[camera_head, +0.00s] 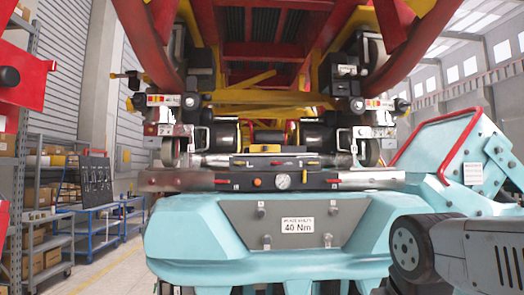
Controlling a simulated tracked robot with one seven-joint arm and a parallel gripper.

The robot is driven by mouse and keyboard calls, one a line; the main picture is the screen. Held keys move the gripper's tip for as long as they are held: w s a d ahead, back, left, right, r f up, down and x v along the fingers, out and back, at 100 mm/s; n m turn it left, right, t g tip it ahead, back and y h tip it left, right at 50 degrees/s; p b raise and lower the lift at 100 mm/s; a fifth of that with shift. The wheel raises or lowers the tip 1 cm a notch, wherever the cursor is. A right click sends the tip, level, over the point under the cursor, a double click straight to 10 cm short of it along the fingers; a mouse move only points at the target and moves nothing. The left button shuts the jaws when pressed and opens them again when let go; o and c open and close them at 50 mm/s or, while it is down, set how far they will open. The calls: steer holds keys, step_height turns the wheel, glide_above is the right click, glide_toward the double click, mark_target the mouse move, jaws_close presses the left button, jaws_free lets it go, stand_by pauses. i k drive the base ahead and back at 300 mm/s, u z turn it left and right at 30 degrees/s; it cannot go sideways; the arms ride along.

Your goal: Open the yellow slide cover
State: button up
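A small flat yellow piece (264,148) sits at the middle of the dark mechanism under the coaster train. It may be the yellow slide cover, but it is too small to tell whether it is open or shut. Below it is a dark panel (240,181) with a round gauge (283,180), an orange button and small coloured levers. My gripper is not in view. A grey and white arm part, likely mine, shows at the lower right, well apart from the yellow piece.
A teal housing (180,235) with a grey "40 Nm" plate (296,226) fills the foreground. A teal box with a red rail (440,125) stands at right. Red and yellow train framework (265,97) hangs overhead. Shelves (50,200) and a blue bench (92,222) stand at left beside open floor.

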mark_target(253, 148)
steer(key=z, duration=1.35)
steer(key=k, duration=1.45)
steer(key=u, duration=0.85)
steer(key=i, duration=1.65)
steer(key=z, duration=0.05)
